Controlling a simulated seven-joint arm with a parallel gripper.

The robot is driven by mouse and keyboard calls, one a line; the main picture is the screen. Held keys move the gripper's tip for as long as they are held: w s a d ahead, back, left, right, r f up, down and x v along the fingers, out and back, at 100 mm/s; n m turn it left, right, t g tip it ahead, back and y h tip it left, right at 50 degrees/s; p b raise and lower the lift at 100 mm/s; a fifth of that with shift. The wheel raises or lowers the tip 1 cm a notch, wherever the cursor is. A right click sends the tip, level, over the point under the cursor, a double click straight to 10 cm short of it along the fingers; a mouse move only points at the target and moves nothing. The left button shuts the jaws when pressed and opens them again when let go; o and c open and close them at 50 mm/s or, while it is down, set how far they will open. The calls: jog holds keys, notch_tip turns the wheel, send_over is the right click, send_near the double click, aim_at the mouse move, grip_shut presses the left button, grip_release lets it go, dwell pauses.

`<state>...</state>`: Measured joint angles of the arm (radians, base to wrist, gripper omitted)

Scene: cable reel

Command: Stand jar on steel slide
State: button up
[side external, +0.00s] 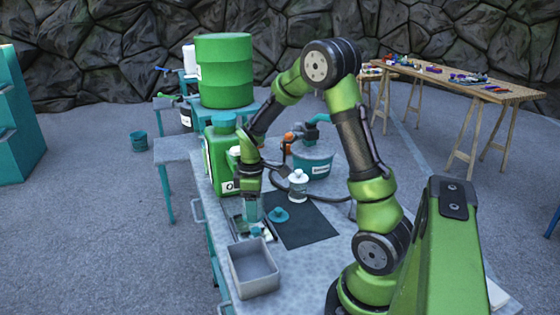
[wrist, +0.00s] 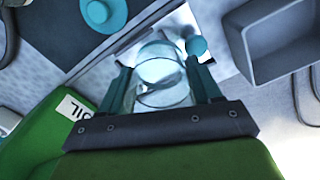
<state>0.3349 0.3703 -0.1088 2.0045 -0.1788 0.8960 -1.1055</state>
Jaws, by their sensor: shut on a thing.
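My gripper (side external: 252,203) is shut on a clear glass jar (wrist: 162,72), whose round rim and wall show between the teal fingers in the wrist view. In the side view the jar is mostly hidden by the fingers. The shiny steel slide (wrist: 111,66) lies under and beyond the jar in the wrist view. A small teal knob (wrist: 197,45) is at its far side, close to the jar. In the side view the slide (side external: 238,227) lies beneath my gripper, partly hidden. I cannot tell whether the jar's base touches the slide.
A grey open bin (side external: 253,268) stands just in front of the slide. A teal lid-like disc (side external: 281,215) lies on a dark mat (side external: 305,230) to the right. A green oil container (side external: 219,165) stands close behind my gripper. A small white-capped jar (side external: 298,187) stands behind the mat.

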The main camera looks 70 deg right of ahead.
jog(key=shift+w+d+f, duration=0.1)
jog(key=shift+w+d, duration=0.3)
jog(key=shift+w, duration=0.45)
jog(key=f, duration=0.2)
jog(key=shift+w+d+f, duration=0.2)
jog(key=shift+w+f, duration=0.15)
jog(key=shift+f, duration=0.45)
jog(key=shift+f, duration=0.2)
jog(key=o, duration=1.2)
jog(key=shift+c, duration=0.2)
